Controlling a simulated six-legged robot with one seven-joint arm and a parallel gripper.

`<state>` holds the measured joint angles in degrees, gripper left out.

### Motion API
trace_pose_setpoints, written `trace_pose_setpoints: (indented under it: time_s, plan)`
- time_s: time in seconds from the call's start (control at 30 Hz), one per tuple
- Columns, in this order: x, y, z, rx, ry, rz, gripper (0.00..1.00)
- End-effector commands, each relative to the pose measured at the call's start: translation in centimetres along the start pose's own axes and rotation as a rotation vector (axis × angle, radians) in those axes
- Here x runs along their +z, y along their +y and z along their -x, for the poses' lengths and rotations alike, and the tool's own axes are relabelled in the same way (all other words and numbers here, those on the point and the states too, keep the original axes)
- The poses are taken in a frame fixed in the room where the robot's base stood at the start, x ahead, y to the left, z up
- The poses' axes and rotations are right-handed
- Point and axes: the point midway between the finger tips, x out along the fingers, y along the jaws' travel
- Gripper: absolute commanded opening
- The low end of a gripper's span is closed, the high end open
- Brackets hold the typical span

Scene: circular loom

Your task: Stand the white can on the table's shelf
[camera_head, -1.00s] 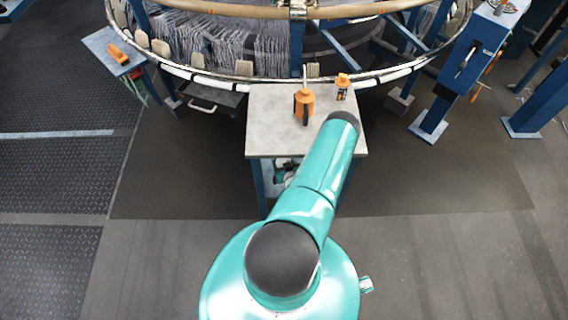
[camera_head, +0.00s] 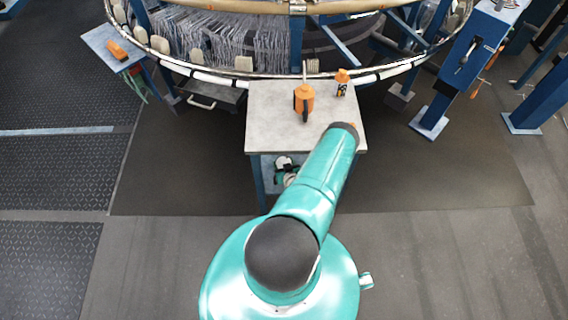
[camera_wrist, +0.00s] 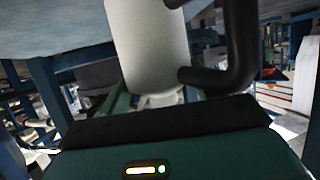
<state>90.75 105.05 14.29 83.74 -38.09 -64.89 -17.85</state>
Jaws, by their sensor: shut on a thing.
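The white can (camera_wrist: 148,48) fills the upper middle of the wrist view, close to the camera. The can's top is cut off by the picture edge. The table (camera_head: 280,135) has a grey top and blue legs in the head view. Its lower shelf (camera_head: 271,187) shows partly beneath the top. A small white and dark shape with teal beside it shows under the table edge; it is too small to identify surely. My arm hides the table's right front.
The circular loom (camera_head: 235,80) rises behind the table. A side table (camera_head: 100,42) is at left. The floor in front is clear.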

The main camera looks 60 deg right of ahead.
Motion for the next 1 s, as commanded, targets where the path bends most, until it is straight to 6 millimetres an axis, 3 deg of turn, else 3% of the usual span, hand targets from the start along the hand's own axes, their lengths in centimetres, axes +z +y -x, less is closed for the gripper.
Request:
trace_pose_setpoints:
  time_s: [0.53,0.57,0.67,0.7,1.0]
  plan:
    - [0.79,0.0,-0.41,0.0,0.0,0.001,0.33]
    - [0.8,0.02,-0.43,0.001,0.001,0.001,0.67]
    - [0.77,0.03,-0.42,0.001,0.0,0.0,0.86]
    - [0.78,0.03,-0.42,0.001,0.0,0.0,0.9]
    - [0.85,0.01,-0.23,0.0,-0.002,0.0,0.9]
